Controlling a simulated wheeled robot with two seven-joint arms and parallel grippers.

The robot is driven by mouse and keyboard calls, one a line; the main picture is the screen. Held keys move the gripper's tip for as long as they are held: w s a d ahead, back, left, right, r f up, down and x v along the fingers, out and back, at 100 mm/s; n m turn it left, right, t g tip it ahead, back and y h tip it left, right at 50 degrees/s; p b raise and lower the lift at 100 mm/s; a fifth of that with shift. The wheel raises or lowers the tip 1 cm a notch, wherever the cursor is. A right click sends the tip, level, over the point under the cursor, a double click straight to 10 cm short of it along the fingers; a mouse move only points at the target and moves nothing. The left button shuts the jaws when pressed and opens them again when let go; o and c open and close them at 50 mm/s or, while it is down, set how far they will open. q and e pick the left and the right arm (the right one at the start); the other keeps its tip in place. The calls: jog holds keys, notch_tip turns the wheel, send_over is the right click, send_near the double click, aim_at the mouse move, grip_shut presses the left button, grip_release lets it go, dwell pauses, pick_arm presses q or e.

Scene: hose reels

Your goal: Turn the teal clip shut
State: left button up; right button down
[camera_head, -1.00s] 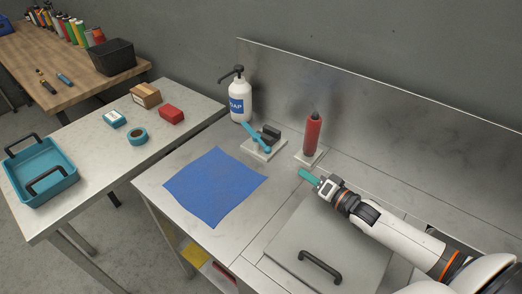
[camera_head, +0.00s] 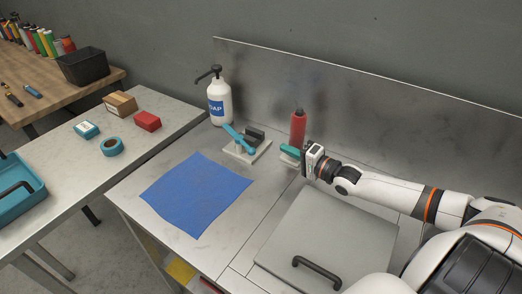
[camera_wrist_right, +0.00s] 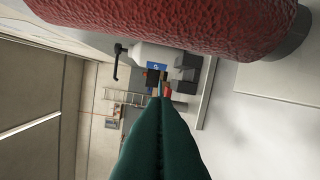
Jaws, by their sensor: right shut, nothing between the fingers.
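The teal clip (camera_head: 236,136) is a flat bar on a pale base plate (camera_head: 242,154), beside a dark block (camera_head: 255,134). It slants from upper left to lower right. I cannot tell whether it touches the block. My right gripper (camera_head: 289,152) has green fingers, shut and empty, to the right of the clip and apart from it. Its fingers (camera_wrist_right: 160,140) also show pressed together in the right wrist view, pointing toward the dark block (camera_wrist_right: 186,74); the clip cannot be made out there. My left gripper is not in view.
A red cylinder (camera_head: 298,126) stands right behind my right fingers and fills the top of the right wrist view (camera_wrist_right: 190,22). A soap bottle (camera_head: 219,104) stands behind the clip. A blue cloth (camera_head: 195,194) lies in front. A handled grey lid (camera_head: 325,235) lies to the right.

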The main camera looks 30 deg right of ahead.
jog(key=x, duration=0.6)
jog(key=shift+r, duration=0.1)
jog(key=a, duration=0.1)
jog(key=a+p, duration=0.1)
jog(key=a, duration=0.1)
jog(key=shift+w+f, duration=0.2)
jog(key=shift+f, duration=0.1)
jog(key=shift+s+a+f, duration=0.1)
jog(key=shift+a, duration=0.35)
jog(key=shift+f, duration=0.1)
jog(key=shift+p, duration=0.3)
